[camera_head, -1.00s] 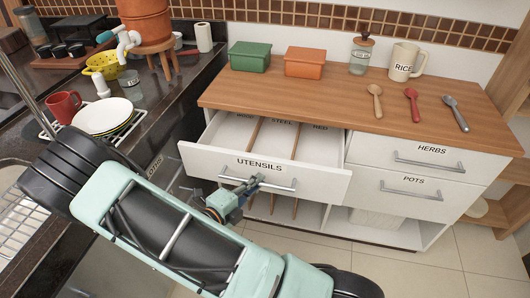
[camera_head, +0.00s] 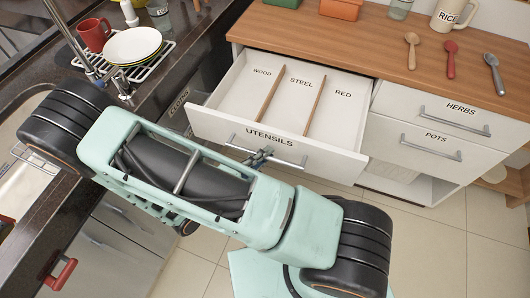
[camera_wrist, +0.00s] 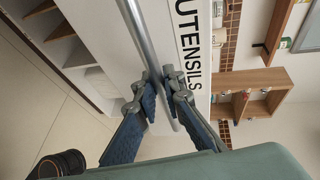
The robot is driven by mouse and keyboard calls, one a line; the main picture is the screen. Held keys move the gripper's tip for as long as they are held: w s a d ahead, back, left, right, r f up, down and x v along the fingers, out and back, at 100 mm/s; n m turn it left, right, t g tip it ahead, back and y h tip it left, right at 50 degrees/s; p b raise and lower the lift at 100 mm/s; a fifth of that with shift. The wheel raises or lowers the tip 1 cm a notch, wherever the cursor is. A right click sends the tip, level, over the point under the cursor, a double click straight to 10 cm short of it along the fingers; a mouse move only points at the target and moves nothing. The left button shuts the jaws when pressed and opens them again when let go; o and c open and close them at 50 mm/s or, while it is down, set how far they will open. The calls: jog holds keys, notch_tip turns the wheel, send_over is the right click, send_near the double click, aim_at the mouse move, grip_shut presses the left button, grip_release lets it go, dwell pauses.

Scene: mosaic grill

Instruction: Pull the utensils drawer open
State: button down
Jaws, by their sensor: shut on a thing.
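The white utensils drawer (camera_head: 335,153) stands well out from the cabinet, with its WOOD, STEEL and RED compartments in view. Two wooden dividers separate them, and the compartments look empty. Its metal bar handle (camera_head: 288,163) runs across the front below the UTENSILS label; the handle (camera_wrist: 138,35) also shows in the wrist view. My gripper (camera_head: 262,156) is at the handle's middle, partly hidden by my arm. In the wrist view my gripper (camera_wrist: 163,88) is shut around the bar, a finger on each side, in front of the drawer's face.
A wooden spoon (camera_head: 411,50), a red spoon (camera_head: 450,58) and a grey spoon (camera_head: 493,72) lie on the wooden counter (camera_head: 350,55). The herbs drawer (camera_head: 410,104) and pots drawer (camera_head: 395,140) are shut at the right. A dark counter with plates (camera_head: 131,45) lies left. The tiled floor in front is clear.

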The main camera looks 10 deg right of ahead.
jog(key=c, duration=2)
grip_release()
jog(key=v, duration=1.2)
